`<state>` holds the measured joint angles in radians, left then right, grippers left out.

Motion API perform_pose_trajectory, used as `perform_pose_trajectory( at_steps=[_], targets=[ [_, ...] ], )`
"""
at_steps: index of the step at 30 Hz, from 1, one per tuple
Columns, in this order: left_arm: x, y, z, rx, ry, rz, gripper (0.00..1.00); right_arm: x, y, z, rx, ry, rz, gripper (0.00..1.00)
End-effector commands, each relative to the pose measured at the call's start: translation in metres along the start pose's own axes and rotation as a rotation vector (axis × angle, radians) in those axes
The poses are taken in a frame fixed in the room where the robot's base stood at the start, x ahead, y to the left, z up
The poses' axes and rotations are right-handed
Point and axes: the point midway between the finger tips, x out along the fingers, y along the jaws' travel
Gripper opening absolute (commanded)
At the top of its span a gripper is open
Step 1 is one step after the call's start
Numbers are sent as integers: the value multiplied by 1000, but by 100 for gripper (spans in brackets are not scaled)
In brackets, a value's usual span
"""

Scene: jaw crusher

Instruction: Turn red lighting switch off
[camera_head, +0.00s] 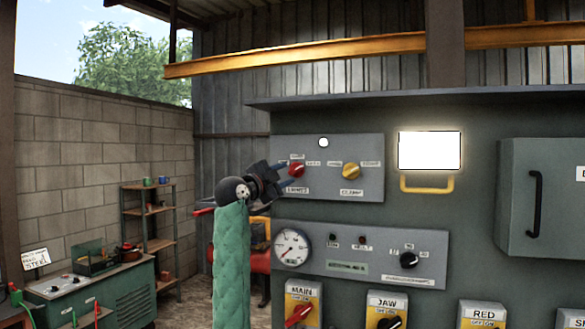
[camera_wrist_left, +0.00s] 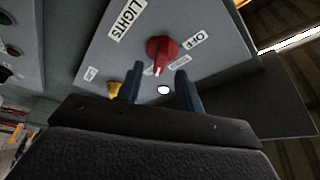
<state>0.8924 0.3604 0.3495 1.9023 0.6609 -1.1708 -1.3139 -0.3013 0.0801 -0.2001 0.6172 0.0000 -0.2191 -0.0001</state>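The red lighting switch (camera_head: 296,170) is a round red knob on the upper left of the grey control panel, above a LIGHTS label. It also shows in the left wrist view (camera_wrist_left: 161,50), with OFF lettering on one side and a white mark on its face. My left gripper (camera_head: 287,175) is beside the knob, to its left in the head view. In the left wrist view its two dark fingers (camera_wrist_left: 160,82) are spread apart, with the knob just beyond their tips and nothing between them. My right gripper is not in view.
A yellow knob (camera_head: 351,171) sits right of the red one on the same panel (camera_head: 327,147). A lit white lamp (camera_head: 429,150) with a yellow handle (camera_head: 427,187) is further right. Below are a gauge (camera_head: 291,248) and larger switches. A shelf (camera_head: 150,220) and green workbench (camera_head: 95,291) stand at left.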

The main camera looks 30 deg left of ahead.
Motion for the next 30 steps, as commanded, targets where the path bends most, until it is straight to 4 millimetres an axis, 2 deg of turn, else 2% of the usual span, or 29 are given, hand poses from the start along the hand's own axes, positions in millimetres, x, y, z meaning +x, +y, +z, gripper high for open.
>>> perform_pose_trajectory(
  at_steps=[1,9,22,23,28,30],
  targets=[
    [10,-4,-3,-4,1,3,36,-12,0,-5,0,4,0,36],
    [37,-2,-2,-2,1,1,36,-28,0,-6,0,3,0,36],
    [44,0,0,-1,0,1,36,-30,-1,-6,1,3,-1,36],
    [44,0,0,-1,0,1,32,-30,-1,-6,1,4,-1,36],
    [44,0,0,-1,0,1,0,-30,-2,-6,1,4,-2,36],
    [44,0,0,-1,0,1,0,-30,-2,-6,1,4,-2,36]
  ],
)
